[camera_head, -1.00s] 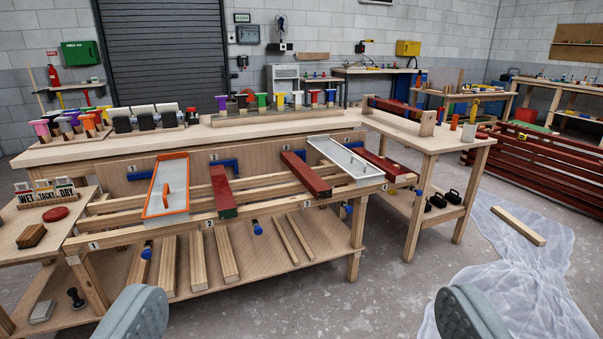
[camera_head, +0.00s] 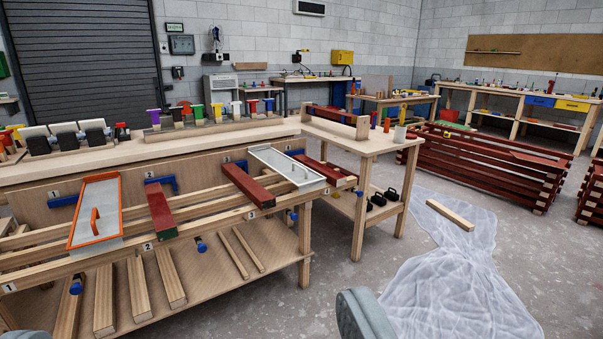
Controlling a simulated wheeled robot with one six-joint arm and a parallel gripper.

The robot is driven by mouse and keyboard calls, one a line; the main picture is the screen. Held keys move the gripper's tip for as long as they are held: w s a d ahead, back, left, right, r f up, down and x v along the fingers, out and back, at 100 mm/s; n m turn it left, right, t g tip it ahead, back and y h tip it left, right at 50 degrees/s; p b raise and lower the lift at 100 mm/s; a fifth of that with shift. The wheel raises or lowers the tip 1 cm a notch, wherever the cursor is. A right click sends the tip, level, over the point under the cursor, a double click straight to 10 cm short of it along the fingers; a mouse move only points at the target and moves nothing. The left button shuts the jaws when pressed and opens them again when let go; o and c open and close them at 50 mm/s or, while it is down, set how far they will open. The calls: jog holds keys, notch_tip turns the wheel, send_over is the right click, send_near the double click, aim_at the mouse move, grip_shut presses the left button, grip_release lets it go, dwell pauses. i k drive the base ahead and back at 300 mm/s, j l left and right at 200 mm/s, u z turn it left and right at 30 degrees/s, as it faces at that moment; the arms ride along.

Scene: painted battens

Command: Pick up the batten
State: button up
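A bare, pale wooden batten (camera_head: 450,214) lies on the clear plastic sheet (camera_head: 435,265) on the floor at the right. Several red-painted battens rest on the bench rails; one with a green end (camera_head: 161,209) is near slot 2, and another (camera_head: 248,186) is near slot 3. A third red batten (camera_head: 325,171) lies farther right, past a white tray. My gripper (camera_head: 195,318) shows at the bottom edge, its right finger clear and its left finger barely in the corner. The fingers are wide apart with nothing seen between them, and far from every batten.
The rail bench (camera_head: 280,205) fills the left, with an orange-rimmed tray (camera_head: 97,215) and a white tray (camera_head: 287,168) on it. Loose pale strips lie on its lower shelf. A side table (camera_head: 365,140) and a red batten stack (camera_head: 480,170) stand behind. Grey floor is open at bottom centre.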

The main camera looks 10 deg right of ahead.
aim_at(254, 191)
jog(key=z, duration=2.5)
jog(key=k+j+z, duration=0.1)
jog(key=z, duration=0.3)
jog(key=k+j+z, duration=0.1)
jog(key=j+z, duration=0.3)
jog(key=k+z, duration=0.1)
jog(key=z, duration=0.35)
jog(key=k+j+z, duration=0.15)
jog(key=z, duration=0.25)
jog(key=k+j, duration=0.15)
jog(key=k, duration=0.25)
jog(key=u, duration=3.85)
